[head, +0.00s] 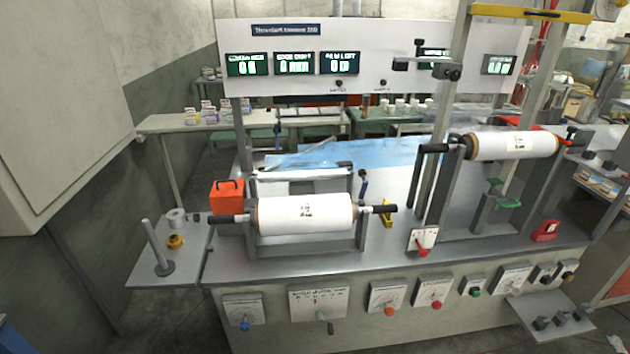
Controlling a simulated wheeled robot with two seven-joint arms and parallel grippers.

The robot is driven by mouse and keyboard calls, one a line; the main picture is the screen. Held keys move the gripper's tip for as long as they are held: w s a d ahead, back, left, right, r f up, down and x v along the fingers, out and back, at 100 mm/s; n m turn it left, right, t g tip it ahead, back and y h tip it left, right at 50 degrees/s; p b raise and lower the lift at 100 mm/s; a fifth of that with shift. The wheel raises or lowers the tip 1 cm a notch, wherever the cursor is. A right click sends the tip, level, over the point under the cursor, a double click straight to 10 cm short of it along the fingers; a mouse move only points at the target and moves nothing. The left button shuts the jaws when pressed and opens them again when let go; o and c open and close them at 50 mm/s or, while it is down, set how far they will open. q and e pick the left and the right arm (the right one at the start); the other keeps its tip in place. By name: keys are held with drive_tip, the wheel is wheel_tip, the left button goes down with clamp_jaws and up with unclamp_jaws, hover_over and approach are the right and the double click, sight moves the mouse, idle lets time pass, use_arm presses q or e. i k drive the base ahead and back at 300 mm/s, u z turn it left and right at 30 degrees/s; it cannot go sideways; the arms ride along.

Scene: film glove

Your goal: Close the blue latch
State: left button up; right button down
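A small lever with a dark blue upper end (363,174) stands upright behind the right end of the left white roll (305,214). It looks like the blue latch, but it is too small to tell whether it is open or closed. The left roll lies on a shaft with black ends, held between grey supports on the metal bench (330,262). Neither of my grippers shows in the head view.
A second white roll (515,146) sits higher on the right. A side shelf with a post (157,248) juts out left. Knobs, one blue (244,325), line the front.

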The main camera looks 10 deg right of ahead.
sight(361, 172)
drive_tip(key=u, duration=0.2)
drive_tip(key=k, duration=0.5)
drive_tip(key=z, duration=0.6)
drive_tip(key=i, duration=1.45)
drive_tip(key=u, duration=0.4)
